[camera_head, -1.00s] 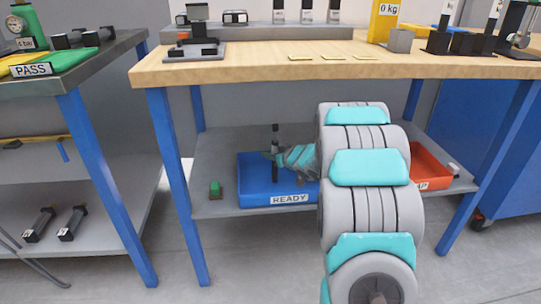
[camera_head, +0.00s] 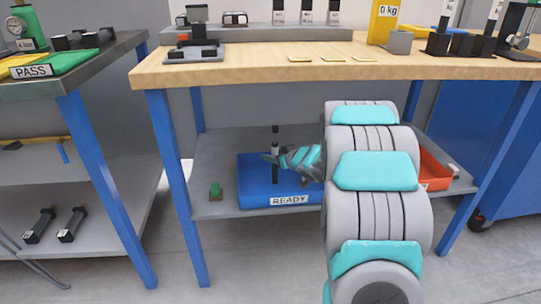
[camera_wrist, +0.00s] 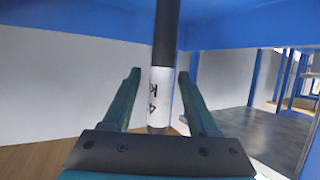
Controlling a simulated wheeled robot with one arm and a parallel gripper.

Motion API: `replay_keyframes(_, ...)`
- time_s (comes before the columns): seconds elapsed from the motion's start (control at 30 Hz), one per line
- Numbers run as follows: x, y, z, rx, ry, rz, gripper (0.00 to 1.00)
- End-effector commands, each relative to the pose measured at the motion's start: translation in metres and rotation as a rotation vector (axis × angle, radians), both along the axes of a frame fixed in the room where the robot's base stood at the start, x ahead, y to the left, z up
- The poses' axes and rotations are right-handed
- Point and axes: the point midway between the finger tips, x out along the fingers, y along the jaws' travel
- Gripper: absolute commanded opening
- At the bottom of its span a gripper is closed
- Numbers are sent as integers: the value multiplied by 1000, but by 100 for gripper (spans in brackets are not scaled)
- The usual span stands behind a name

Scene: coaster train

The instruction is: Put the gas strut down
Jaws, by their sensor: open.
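The gas strut (camera_head: 275,165) stands upright in the blue READY tray (camera_head: 255,196) on the lower shelf. In the wrist view the strut (camera_wrist: 161,92) is dark with a white label printed "4 K". My gripper (camera_wrist: 159,76) is open, with one teal finger on each side of the strut. A gap shows between the strut and each finger. In the head view my gripper (camera_head: 272,158) reaches in from the right at the strut's height, and its jaws are too small there to judge.
The wooden bench top (camera_head: 240,72) lies above the shelf. A small green object (camera_head: 215,191) sits left of the tray. A red tray (camera_head: 432,170) is at the right, partly behind my arm. Two dark struts (camera_head: 70,224) lie on the left bench's lower shelf.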

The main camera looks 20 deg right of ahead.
Motion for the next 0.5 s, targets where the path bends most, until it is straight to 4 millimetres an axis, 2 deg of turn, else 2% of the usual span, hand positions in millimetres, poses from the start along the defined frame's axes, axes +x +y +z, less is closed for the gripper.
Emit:
replay_keyframes(0.3, -57, -12, 25, 1, 0, -3, 59)
replay_keyframes(0.5, -83, -16, 35, 0, 1, -2, 59)
